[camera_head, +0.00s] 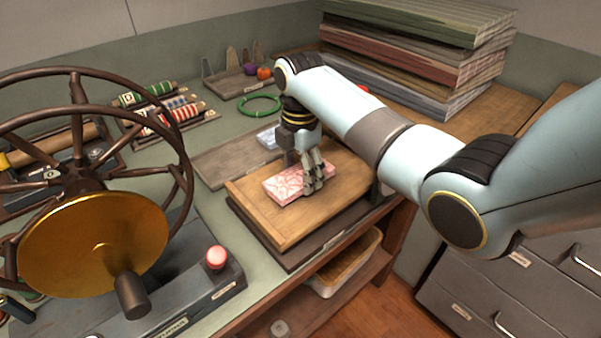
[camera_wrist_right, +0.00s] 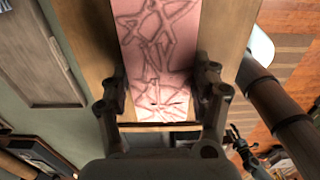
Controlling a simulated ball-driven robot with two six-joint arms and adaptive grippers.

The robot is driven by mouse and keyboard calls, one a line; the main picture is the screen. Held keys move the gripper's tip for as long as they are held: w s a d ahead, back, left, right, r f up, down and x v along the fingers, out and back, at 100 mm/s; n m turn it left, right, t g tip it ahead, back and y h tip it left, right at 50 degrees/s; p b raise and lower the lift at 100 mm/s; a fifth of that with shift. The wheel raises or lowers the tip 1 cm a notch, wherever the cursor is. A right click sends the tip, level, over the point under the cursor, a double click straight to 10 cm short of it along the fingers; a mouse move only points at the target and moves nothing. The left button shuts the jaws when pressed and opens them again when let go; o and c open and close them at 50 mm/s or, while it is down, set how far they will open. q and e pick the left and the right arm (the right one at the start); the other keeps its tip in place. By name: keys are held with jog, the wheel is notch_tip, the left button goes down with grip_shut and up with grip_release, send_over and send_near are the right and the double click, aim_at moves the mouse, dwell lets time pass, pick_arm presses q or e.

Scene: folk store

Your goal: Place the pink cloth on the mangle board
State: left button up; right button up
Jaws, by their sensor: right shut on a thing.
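The pink cloth (camera_head: 284,186) is a folded, patterned pink block over the wooden mangle board (camera_head: 262,222), near the board's middle. I cannot tell whether it rests on the board or is held just above it. My right gripper (camera_head: 313,182) points down and is shut on the cloth's right end. In the right wrist view the cloth (camera_wrist_right: 158,45) runs between the two fingers of the gripper (camera_wrist_right: 163,95), with the board (camera_wrist_right: 225,45) on both sides of it. My left gripper is not in view.
A large dark handwheel with a brass disc (camera_head: 95,243) and a red knob (camera_head: 216,257) stand at left. A shallow grey tray (camera_head: 215,163) lies behind the board. Folded fabrics (camera_head: 420,50) are stacked at the back right. A green ring (camera_head: 260,105) lies on the table.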

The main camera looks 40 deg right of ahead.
aim_at(300, 175)
jog(key=shift+f, duration=0.3)
jog(key=shift+f, duration=0.15)
jog(key=o, duration=1.2)
jog(key=shift+c, duration=0.2)
notch_tip(300, 175, up, 12)
jog(key=shift+r, duration=0.2)
